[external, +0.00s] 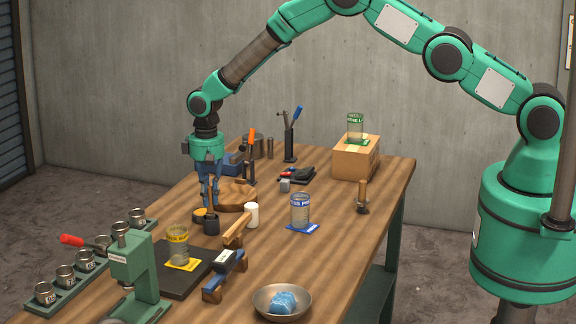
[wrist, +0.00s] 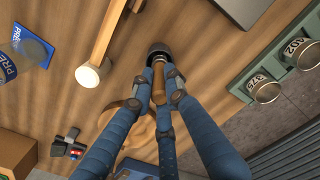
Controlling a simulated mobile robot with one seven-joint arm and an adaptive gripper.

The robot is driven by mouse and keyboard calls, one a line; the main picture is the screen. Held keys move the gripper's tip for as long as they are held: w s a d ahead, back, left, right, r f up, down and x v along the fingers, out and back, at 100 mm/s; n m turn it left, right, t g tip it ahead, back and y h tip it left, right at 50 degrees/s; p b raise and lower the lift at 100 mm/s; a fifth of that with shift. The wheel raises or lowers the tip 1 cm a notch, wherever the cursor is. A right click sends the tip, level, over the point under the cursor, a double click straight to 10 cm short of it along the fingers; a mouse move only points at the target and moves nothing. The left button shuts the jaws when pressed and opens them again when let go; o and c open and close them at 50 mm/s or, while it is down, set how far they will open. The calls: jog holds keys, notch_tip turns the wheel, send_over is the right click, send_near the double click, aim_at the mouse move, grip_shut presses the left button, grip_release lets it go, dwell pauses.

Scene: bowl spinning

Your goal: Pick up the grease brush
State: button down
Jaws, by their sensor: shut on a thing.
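My gripper (external: 210,206) points down over the left middle of the table. Its blue fingers (wrist: 161,86) are shut on a short brown wooden handle, seen in the wrist view, which I take for the grease brush (wrist: 158,66). The lower end of the handle meets a dark round pot or head (wrist: 158,50); I cannot tell whether it stands in it or is part of it. This dark piece also shows just below the fingers in the external view (external: 211,224). The fingers hide much of the handle.
A white-headed mallet (external: 251,215) lies close to the right of my gripper. A curved brown piece (external: 235,202) lies beside the fingers. A yellow-labelled jar (external: 177,244) and a green press (external: 136,262) stand in front. A blue-labelled jar (external: 300,210) and another wooden-handled tool (external: 362,194) stand farther right.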

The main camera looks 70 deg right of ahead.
notch_tip(320, 180, up, 8)
jog(key=shift+r+b, duration=0.1)
jog(key=shift+b, duration=0.45)
dwell(0.5)
